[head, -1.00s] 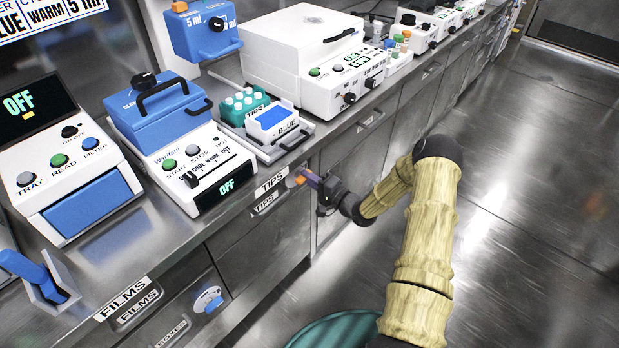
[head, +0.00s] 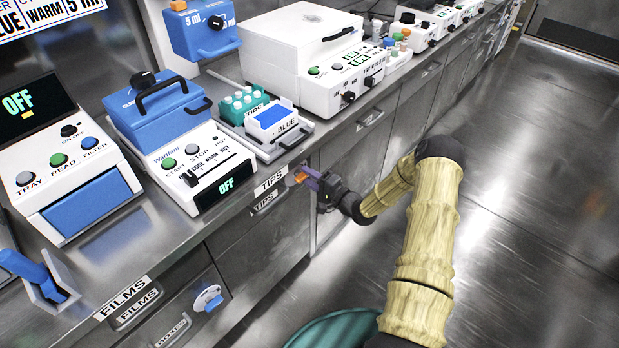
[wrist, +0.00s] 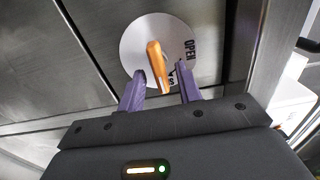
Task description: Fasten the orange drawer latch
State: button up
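The orange latch (wrist: 157,66) is a bar on a round white disc (wrist: 136,42) on a steel drawer front. In the wrist view the bar stands nearly upright, leaning slightly, with its lower end toward my gripper. The disc reads OPEN on the right; a second word below it is mostly hidden by my right finger. My gripper (wrist: 160,74) is open, its purple fingers on either side of the bar's lower part, with gaps visible. In the head view the latch (head: 301,177) shows small beside my gripper (head: 311,179), on the drawer labelled TIPS (head: 265,202), which looks shut.
The steel counter (head: 235,140) above holds a white and blue device (head: 190,160) and a tip box (head: 272,122). A drawer labelled FILMS with a blue latch (head: 208,298) is at lower left. The floor (head: 540,200) at right is clear.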

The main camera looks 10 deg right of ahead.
jog(key=shift+s, duration=0.1)
jog(key=v, duration=1.7)
jog(key=shift+p, duration=0.4)
jog(key=shift+r, duration=0.1)
